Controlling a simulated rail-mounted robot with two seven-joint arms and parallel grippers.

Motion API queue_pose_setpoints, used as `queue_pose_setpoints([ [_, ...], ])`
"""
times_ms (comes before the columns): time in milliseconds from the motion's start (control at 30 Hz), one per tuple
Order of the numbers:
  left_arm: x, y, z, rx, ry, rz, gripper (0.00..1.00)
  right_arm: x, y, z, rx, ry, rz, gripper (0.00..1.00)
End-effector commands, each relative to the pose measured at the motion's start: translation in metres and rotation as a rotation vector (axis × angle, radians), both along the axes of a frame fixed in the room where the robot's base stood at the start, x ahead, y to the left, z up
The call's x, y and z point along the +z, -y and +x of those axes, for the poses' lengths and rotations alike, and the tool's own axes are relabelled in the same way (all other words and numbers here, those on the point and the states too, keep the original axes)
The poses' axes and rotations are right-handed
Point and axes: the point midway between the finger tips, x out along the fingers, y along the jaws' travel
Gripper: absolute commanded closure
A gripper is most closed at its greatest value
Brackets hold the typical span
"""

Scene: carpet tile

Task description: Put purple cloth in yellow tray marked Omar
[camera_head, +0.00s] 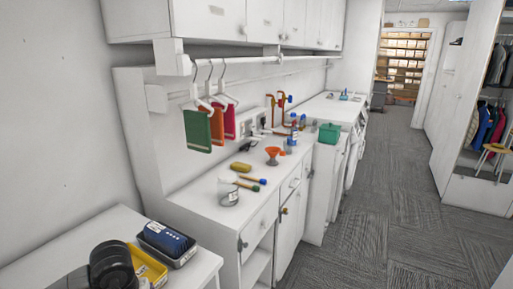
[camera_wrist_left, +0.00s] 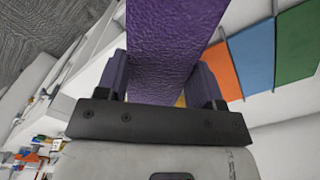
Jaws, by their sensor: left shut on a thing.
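The purple cloth (camera_wrist_left: 168,45) fills the middle of the left wrist view. My left gripper (camera_wrist_left: 160,82) is shut on it, with one finger at each side of the cloth. The cloth's far end runs out of the top of that view. In the head view a yellow tray (camera_head: 152,266) sits on the white table at the bottom left. A dark rounded part, seemingly of my left arm, covers much of the tray. No name on it can be read. The cloth and the left fingers do not show in the head view. My right gripper is in neither view.
A grey tray (camera_head: 182,259) with a dark blue cloth (camera_head: 167,238) stands beside the yellow tray. Green (camera_head: 198,130), orange and red cloths hang from a rail above the white counter (camera_head: 205,195). The counter holds a jar, an orange funnel (camera_head: 273,153) and small tools.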

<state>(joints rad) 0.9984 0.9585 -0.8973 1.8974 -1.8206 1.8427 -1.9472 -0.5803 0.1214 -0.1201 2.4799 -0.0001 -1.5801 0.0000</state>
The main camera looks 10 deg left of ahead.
Motion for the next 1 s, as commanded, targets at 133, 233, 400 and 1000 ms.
queue_pose_setpoints([
  [133, -0.004, 0.054, -0.009, -0.217, 0.004, -0.002, 0.62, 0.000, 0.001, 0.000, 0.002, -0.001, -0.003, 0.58],
  [233, 0.000, 0.086, -0.013, -0.309, 0.006, -0.001, 0.62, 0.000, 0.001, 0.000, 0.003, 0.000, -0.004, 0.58],
  [400, 0.026, 0.123, -0.005, -0.399, 0.008, 0.001, 0.62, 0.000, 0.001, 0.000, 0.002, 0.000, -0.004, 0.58],
  [1000, 0.146, 0.124, -0.028, -0.399, -0.001, 0.001, 0.62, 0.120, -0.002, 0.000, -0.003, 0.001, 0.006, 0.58],
])
